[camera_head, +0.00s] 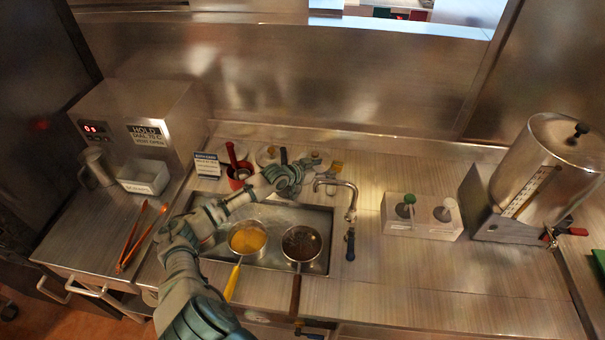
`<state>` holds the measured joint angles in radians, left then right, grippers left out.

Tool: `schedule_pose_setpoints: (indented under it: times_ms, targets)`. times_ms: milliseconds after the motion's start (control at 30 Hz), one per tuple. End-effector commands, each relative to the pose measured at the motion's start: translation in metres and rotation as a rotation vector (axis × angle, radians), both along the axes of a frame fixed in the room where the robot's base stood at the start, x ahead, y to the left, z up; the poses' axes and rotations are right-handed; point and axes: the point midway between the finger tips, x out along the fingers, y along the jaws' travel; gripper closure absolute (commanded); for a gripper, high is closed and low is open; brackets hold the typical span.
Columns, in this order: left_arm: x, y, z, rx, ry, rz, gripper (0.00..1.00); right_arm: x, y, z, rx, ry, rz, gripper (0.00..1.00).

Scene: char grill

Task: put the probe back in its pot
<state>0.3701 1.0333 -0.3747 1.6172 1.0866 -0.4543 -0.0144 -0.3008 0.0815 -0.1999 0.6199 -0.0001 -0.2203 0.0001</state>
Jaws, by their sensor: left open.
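A small dark red pot (239,177) stands behind the sink, at its left, beside a small printed sign (207,165). A red-handled stick (232,154) rises from this pot; I cannot tell whether it is the probe. My left arm reaches up from the bottom, across the sink's left side. My left gripper (300,172) is open over the counter behind the sink, to the right of the red pot. Small items, one with a dark upright handle (284,156), stand just behind the gripper and are partly hidden by it. My right gripper is out of view.
Orange tongs (140,236) lie at left. A two-well holder (422,216) and a steel urn (550,170) stand at right. Counter at front right is clear.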

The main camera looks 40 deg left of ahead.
Motion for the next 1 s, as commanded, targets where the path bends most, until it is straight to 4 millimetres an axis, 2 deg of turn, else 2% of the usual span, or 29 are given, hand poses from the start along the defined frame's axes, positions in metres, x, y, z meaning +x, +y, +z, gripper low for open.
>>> schedule_pose_setpoints:
  times_ms: [33,100,333,633,700,1000]
  targets:
    - [-0.014,0.005,-0.001,0.007,0.005,-0.001,0.33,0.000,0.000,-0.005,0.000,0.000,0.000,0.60]
    - [-0.030,0.007,0.007,0.009,0.006,-0.003,0.33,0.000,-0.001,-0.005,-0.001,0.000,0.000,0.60]
    - [-0.065,0.016,0.023,0.007,0.008,-0.001,0.33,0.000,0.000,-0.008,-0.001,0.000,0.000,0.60]
    - [-0.090,0.020,0.036,0.005,0.007,-0.002,0.33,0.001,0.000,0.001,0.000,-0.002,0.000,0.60]
    - [-0.095,0.021,0.040,-0.001,0.006,0.000,0.33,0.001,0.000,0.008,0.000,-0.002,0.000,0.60]
    - [-0.108,0.026,0.046,-0.001,0.002,-0.001,0.33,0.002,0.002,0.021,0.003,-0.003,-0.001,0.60]
